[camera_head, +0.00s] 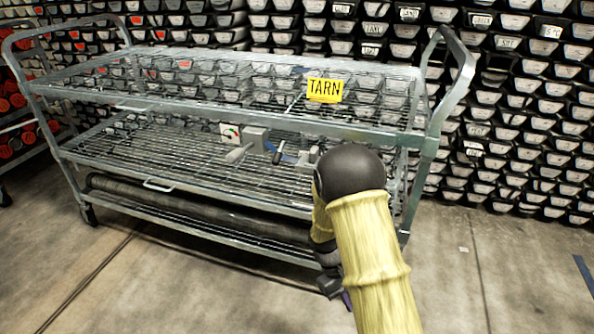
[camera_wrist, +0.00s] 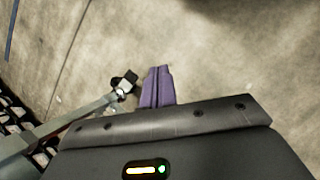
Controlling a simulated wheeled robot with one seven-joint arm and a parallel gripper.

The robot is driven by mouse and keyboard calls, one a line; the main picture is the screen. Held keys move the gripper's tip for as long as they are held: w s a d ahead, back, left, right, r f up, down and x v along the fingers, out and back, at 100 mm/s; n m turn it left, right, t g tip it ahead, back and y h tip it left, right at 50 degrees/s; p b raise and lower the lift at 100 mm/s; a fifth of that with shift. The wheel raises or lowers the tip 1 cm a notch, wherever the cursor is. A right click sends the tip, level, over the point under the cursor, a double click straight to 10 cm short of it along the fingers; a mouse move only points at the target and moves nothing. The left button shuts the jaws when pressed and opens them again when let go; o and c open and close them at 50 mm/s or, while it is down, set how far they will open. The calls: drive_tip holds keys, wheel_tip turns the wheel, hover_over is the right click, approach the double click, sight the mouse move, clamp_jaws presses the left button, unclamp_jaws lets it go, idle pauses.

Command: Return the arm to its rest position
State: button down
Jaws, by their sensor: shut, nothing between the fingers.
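My arm, in a yellow sleeve with a dark elbow, reaches up from the lower right in the head view and bends down in front of the cart's right end. My gripper is mostly hidden behind the sleeve there. In the wrist view my gripper (camera_wrist: 157,87) shows as purple fingers close together, shut and empty, over bare concrete floor. A caster of the cart (camera_wrist: 123,84) is just left of the fingers in that view.
A metal wire-shelf cart (camera_head: 250,118) stands close in front, with a yellow TARN sign (camera_head: 325,90) on its top shelf. Clamp-like tools (camera_head: 247,143) lie on the middle shelf and a dark roll (camera_head: 200,208) on the bottom. Stacked core trays (camera_head: 520,110) line the back. Floor is clear at right.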

drive_tip(key=s+d+r+m+t+y+p, duration=0.1)
drive_tip(key=s+r+m+t+y+p, duration=0.2)
drive_tip(key=r, duration=0.9)
drive_tip(key=s+d+r+m+t+y+p, duration=0.1)
drive_tip(key=s+r+m+t+p, duration=0.4)
drive_tip(key=r, duration=0.8)
wheel_tip(320, 180, up, 38)
drive_tip(key=n+g+p, duration=0.1)
drive_tip(key=n+p, duration=0.1)
drive_tip(key=p, duration=3.4)
drive_tip(key=shift+s+a+f+g+p, duration=0.2)
drive_tip(key=shift+s+g+p, duration=0.1)
drive_tip(key=shift+s, duration=0.1)
